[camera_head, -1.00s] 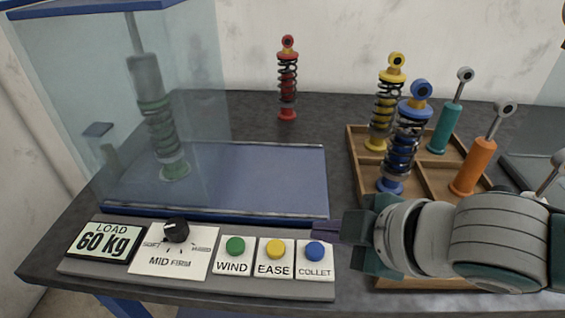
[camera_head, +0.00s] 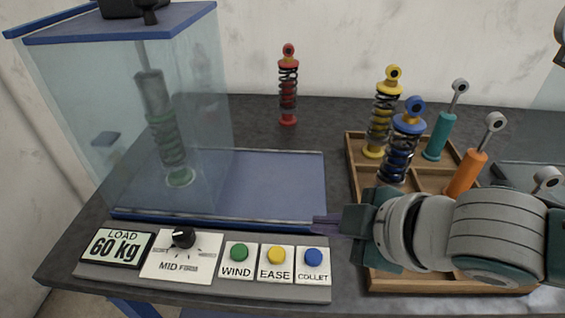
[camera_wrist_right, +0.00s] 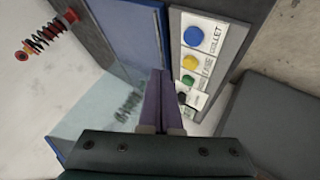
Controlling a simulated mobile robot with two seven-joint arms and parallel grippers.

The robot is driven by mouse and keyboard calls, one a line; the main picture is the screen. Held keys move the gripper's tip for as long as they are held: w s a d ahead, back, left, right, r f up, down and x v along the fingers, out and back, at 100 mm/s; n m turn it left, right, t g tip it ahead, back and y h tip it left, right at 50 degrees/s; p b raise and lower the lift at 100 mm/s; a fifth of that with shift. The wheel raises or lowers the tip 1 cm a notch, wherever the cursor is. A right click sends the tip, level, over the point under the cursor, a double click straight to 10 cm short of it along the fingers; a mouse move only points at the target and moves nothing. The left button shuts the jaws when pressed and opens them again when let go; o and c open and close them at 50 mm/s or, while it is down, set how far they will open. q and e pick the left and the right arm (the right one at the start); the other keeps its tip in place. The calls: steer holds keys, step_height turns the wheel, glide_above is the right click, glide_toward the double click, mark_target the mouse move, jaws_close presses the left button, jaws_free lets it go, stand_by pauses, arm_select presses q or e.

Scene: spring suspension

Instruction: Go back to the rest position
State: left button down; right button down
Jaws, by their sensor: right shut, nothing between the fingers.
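My right gripper (camera_head: 322,226) is shut and empty. In the head view its fingertips point left, just above the blue COLLET button (camera_head: 313,257) and by the front right corner of the blue plate (camera_head: 268,185). In the right wrist view the two dark purple fingers (camera_wrist_right: 158,98) lie together, beside the button panel (camera_wrist_right: 234,50). The gap between the fingertips and the panel is hard to judge. My left gripper is in neither view.
A clear case (camera_head: 70,110) at left encloses a green shock absorber (camera_head: 172,150). A red shock absorber (camera_head: 288,85) stands at the back. A wooden tray (camera_head: 352,160) at right holds yellow, blue, teal and orange parts, partly behind my right arm.

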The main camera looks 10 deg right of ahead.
steer(key=s+a+r+m+g, duration=0.1)
steer(key=s+a+r+m, duration=0.2)
steer(key=s+m, duration=0.3)
steer(key=s+d+r+m+g+h, duration=0.1)
steer(key=s+d+m+g+h, duration=0.15)
steer(key=s+d, duration=0.35)
steer(key=s+d+r+m+g+h, duration=0.15)
steer(key=s+d+m, duration=0.25)
steer(key=s, duration=0.4)
step_height(320, 180, up, 38)
steer(key=p, duration=3.8)
steer(key=shift+w+a+r, duration=0.15)
steer(key=shift+w+a, duration=0.1)
steer(key=shift+a, duration=0.15)
